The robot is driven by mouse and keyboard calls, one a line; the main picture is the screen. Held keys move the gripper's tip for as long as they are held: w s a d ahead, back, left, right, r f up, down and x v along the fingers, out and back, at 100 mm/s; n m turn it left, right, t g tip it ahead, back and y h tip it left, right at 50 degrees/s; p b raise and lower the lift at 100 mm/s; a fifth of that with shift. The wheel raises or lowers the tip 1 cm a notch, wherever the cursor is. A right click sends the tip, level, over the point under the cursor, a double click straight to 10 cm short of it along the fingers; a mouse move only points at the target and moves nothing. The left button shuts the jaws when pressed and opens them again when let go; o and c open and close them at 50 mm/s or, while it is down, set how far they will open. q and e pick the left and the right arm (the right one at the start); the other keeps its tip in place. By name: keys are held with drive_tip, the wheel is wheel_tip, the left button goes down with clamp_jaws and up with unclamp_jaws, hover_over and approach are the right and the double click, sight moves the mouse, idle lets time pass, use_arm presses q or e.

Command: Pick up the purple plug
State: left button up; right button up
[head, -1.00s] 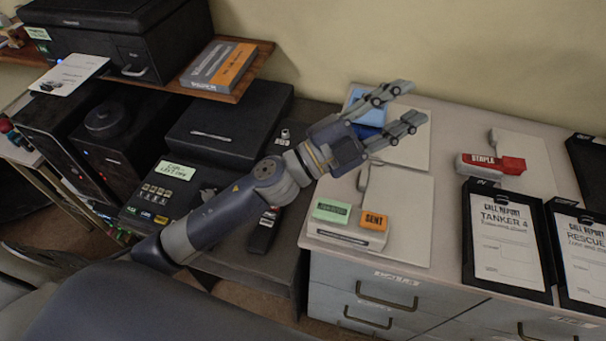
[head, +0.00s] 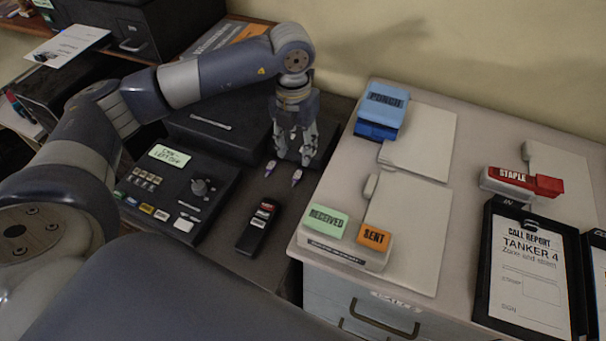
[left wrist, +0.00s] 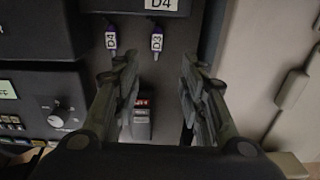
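In the head view one is at the left (head: 270,168) and one at the right (head: 297,177); both show some purple. I cannot tell for sure which is the purple plug. My left gripper points down, open and empty, its fingers apart from both plugs. My right gripper is out of view.
A black handset (head: 259,226) lies in front of the plugs. A black console (head: 180,190) with a knob stands to the left. The pale cabinet (head: 335,190) to the right carries stamps, a blue punch (head: 382,108), a red stapler (head: 520,180) and clipboards.

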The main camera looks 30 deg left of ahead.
use_arm(q)
drive_tip(key=p, duration=0.1)
hover_over(297, 176)
drive_tip(key=f, duration=0.5)
drive_tip(key=shift+s+a, duration=0.1)
drive_tip(key=shift+s, duration=0.25)
drive_tip(key=shift+w+f+p, duration=0.15)
drive_tip(key=shift+f+p, duration=0.2)
drive_tip(key=shift+f, duration=0.35)
wheel_tip(297, 176, down, 4)
drive_tip(key=shift+w+r+p, duration=0.15)
drive_tip(key=shift+r+p, duration=0.1)
drive_tip(key=shift+p, duration=0.25)
drive_tip(key=shift+f, duration=0.4)
drive_tip(key=shift+c, duration=0.5)
clamp_jaws()
